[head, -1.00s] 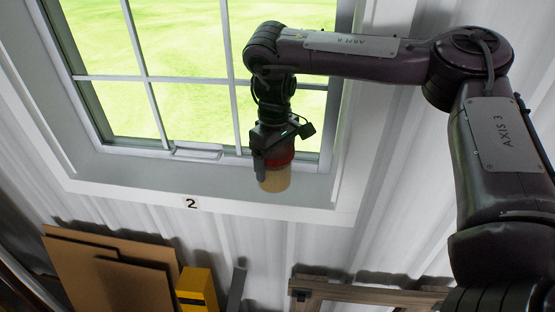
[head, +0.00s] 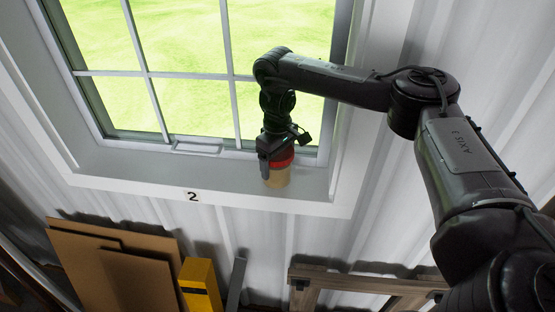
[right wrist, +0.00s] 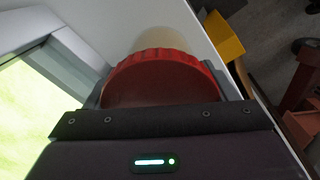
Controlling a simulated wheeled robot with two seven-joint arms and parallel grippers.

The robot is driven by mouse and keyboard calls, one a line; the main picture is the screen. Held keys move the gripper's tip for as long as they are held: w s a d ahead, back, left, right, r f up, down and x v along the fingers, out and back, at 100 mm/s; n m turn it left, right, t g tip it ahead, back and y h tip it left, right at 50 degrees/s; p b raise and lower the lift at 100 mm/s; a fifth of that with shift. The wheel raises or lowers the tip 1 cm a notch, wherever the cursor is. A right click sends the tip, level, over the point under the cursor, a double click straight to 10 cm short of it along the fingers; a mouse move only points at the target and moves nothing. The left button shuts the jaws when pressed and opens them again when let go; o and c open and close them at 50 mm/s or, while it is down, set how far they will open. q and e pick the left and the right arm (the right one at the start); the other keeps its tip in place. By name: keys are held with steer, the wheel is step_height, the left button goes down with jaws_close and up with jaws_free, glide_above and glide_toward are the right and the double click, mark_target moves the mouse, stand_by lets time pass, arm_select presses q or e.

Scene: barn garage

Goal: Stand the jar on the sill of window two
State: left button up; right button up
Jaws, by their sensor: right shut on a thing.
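The jar (head: 279,178) has a red lid and a pale tan body. My right gripper (head: 277,158) is shut on it around the lid, from above. The jar looks upright over the right part of the white sill (head: 120,169) of the window marked with a "2" label (head: 193,196). I cannot tell whether its base touches the sill. In the right wrist view the jar's red lid (right wrist: 160,80) fills the space between the fingers, with the pale body beyond it. My left gripper is not in view.
The window (head: 190,80) has white bars and a handle (head: 197,149) at its bottom edge. Below the sill stand cardboard sheets (head: 110,265), a yellow box (head: 200,285) and a wooden frame (head: 350,280). The sill left of the jar is clear.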

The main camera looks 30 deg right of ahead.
steer(key=o, duration=1.1)
steer(key=shift+f, duration=0.1)
step_height(320, 180, up, 12)
steer(key=shift+r, duration=0.2)
stand_by(0.3)
